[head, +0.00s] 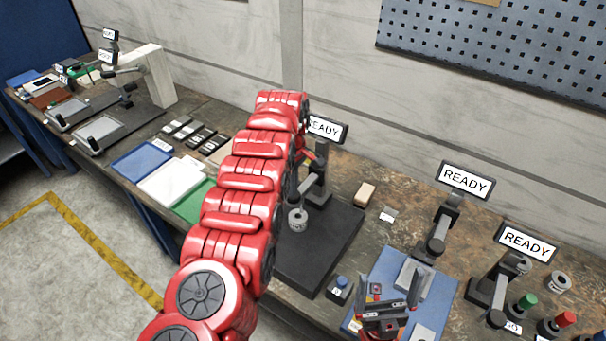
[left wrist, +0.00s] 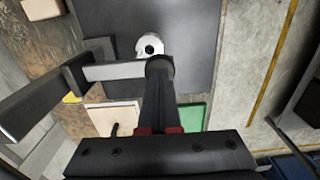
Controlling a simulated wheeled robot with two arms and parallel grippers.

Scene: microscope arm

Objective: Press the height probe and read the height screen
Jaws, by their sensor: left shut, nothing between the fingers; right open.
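Contact cannot be told. My right gripper (head: 388,300) is open and empty over a blue mat (head: 440,292).
Two more READY screens (head: 465,181) (head: 527,242) stand at the right with dark stands. Green (head: 526,302) and red (head: 563,321) knobs are at far right. Trays and coloured pads lie left.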

